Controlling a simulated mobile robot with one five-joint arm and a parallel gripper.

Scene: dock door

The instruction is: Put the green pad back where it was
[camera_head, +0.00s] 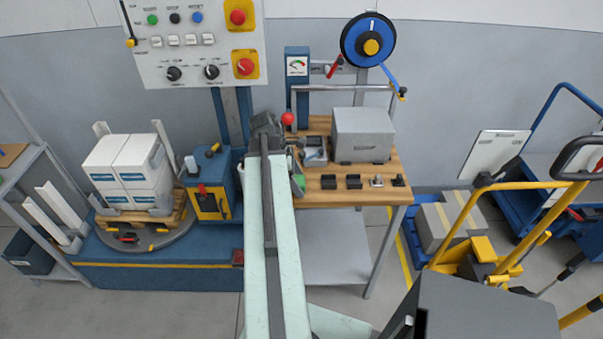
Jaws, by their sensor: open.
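A small green piece (298,184), which looks like the green pad, shows at the left part of the wooden bench top (335,197), just right of my arm. My arm covers part of it, so its full shape and what it rests on are hidden. My gripper (296,158) is only partly seen, small and dark, beyond the green piece at the bench's left side. Its jaws are open. I cannot tell whether it touches the green piece.
A grey box (362,135) stands at the bench's back. A small grey device (314,150) is near my gripper. A red ball knob (287,118) rises behind. A yellow-handled cart (480,250) stands right.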

